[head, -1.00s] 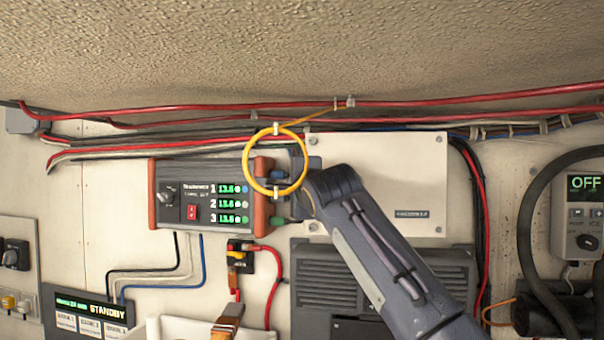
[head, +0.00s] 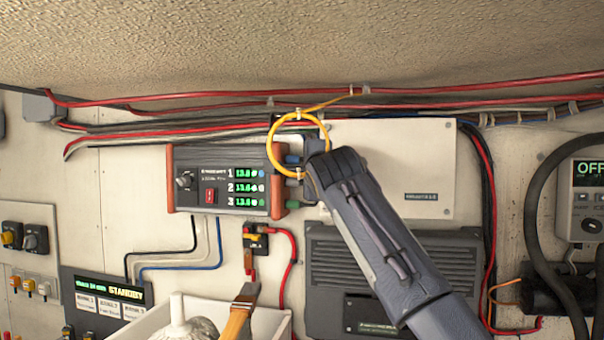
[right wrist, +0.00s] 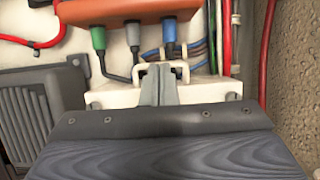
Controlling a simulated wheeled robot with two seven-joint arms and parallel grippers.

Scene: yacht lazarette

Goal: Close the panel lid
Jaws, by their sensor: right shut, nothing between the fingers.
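A pale flat panel (head: 410,165) with a small dark label is on the wall right of centre in the head view; I take it for the panel lid. I cannot tell how far it stands open. My right gripper (head: 314,148) is at its upper left edge, and my forearm covers its lower left part. In the right wrist view the grey fingers (right wrist: 164,84) are together and empty, in front of a pale bracket-like piece (right wrist: 180,67) at the edge of a pale surface (right wrist: 112,97). Contact is unclear. My left gripper is not in view.
A grey device (head: 225,180) with orange ends and green digits is left of the panel. A yellow cable loop (head: 276,152) hangs right by my right gripper. Red cables (head: 200,95) run above. A dark vented box (head: 345,270) sits below, and a white bin (head: 268,322) is lower left.

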